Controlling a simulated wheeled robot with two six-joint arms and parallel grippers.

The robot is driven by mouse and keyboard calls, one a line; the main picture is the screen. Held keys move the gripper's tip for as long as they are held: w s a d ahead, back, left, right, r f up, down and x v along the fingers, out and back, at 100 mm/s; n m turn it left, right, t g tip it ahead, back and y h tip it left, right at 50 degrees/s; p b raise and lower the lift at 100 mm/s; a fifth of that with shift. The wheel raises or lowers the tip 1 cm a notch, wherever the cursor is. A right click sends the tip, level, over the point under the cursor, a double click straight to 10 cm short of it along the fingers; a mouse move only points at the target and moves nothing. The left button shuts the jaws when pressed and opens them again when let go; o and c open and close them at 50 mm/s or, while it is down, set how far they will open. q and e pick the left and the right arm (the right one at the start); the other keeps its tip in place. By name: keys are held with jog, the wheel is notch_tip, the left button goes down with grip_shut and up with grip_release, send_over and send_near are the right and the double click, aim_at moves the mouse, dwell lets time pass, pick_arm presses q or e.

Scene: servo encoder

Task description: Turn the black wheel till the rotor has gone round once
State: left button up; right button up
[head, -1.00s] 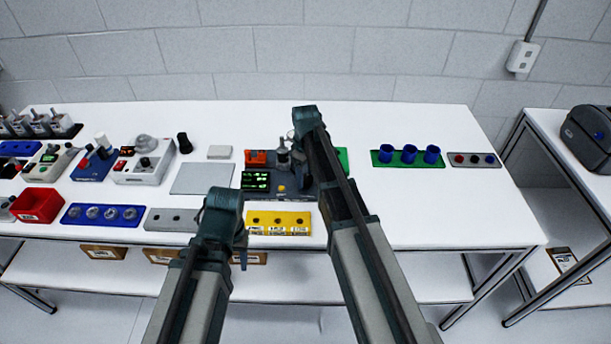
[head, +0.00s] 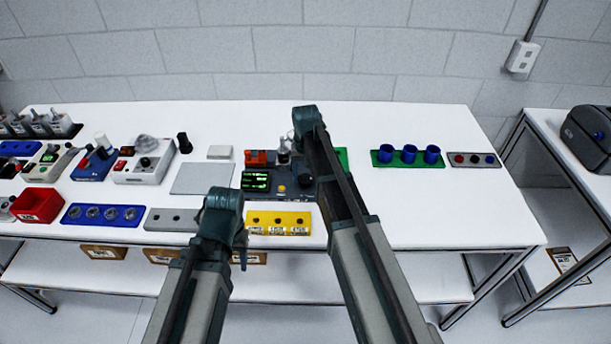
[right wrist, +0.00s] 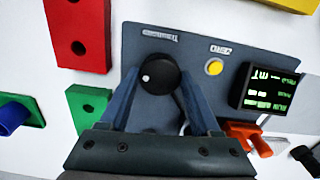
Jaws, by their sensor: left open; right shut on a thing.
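The black wheel (right wrist: 155,75), with a white dot near its left side, sits on a dark grey panel (right wrist: 143,45) in the right wrist view. My right gripper (right wrist: 158,88) is shut on the wheel, one finger on each side. In the head view my right arm partly covers the panel (head: 268,195). A small grey upright part (head: 284,152) stands at the panel's back; I cannot tell whether it is the rotor. My left gripper (head: 243,256) is open and empty, hanging near the table's front edge, apart from the panel.
The panel carries a yellow button (right wrist: 214,67) and a lit green display (right wrist: 268,88). A yellow block (head: 279,230) lies in front. A green plate with blue cups (head: 409,155) stands to the right. The white table (head: 430,205) is clear at front right.

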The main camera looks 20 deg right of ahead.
aim_at(305, 178)
jog(key=shift+m, duration=2.1)
jog(key=o, duration=1.4)
jog(key=shift+r, duration=0.1)
notch_tip(305, 178, up, 14)
jog(key=p, duration=1.3)
jog(key=shift+p, duration=0.4)
jog(key=shift+f, duration=0.2)
